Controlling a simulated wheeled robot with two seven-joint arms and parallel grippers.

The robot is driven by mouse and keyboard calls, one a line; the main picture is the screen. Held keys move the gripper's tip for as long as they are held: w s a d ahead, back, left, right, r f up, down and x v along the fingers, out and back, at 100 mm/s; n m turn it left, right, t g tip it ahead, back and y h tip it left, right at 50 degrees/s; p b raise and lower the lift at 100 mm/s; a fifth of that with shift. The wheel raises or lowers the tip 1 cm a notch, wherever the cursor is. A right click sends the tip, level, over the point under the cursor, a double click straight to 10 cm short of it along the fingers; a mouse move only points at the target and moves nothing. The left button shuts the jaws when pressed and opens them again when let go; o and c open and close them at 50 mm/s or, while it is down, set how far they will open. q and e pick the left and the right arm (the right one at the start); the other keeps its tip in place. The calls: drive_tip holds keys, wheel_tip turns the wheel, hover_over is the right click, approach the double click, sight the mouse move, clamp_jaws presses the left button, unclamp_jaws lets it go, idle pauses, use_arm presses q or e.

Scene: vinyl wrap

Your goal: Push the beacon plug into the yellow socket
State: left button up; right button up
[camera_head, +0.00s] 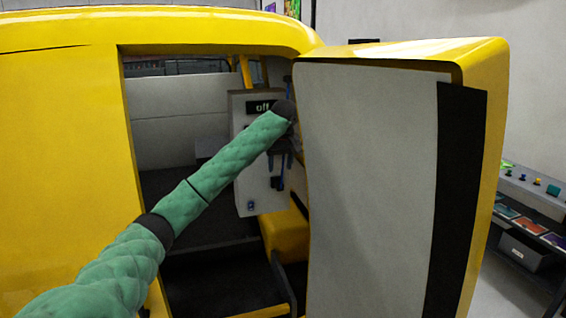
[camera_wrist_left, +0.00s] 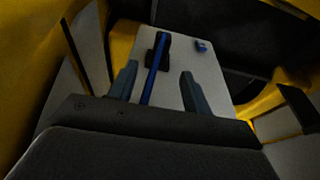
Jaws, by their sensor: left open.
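A pale panel (camera_head: 258,190) with a dark display reading "off" (camera_head: 262,107) stands inside the yellow vehicle's opening. My left gripper (camera_head: 279,161) is in front of the panel, below the display, partly hidden by my wrist. In the left wrist view its two fingers (camera_wrist_left: 158,74) are apart, with a blue rod or cable (camera_wrist_left: 154,78) showing between them. A dark block (camera_wrist_left: 163,46) lies beyond, on the panel, and a small blue part (camera_wrist_left: 202,46) is to its right. I cannot tell which part is the beacon plug, and no yellow socket can be made out. My right gripper is not in view.
The open door (camera_head: 375,180) stands close on the right of my left arm. The yellow body side (camera_head: 60,130) bounds the opening on the left. A yellow part (camera_head: 286,236) lies low inside. A rack with coloured items (camera_head: 525,225) stands outside at right.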

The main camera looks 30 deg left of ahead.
sight(280, 184)
use_arm(q)
drive_tip(key=shift+s+f, duration=0.15)
drive_tip(key=shift+f, duration=0.2)
drive_tip(key=p+x, duration=0.1)
drive_tip(key=x, duration=0.2)
drive_tip(key=p+x, duration=0.1)
drive_tip(key=x, duration=0.1)
drive_tip(key=shift+w+a+r+p, duration=0.1)
drive_tip(key=shift+w+p, duration=0.2)
drive_tip(key=shift+w, duration=0.05)
drive_tip(key=shift+s+a+f+p, duration=0.15)
drive_tip(key=shift+f+p, duration=0.15)
drive_tip(key=shift+f, duration=0.35)
drive_tip(key=shift+w+f, duration=0.2)
drive_tip(key=shift+f, duration=0.05)
clamp_jaws()
drive_tip(key=shift+s+r, duration=0.1)
drive_tip(key=shift+s, duration=0.1)
drive_tip(key=shift+s+d, duration=0.3)
drive_tip(key=shift+d, duration=0.2)
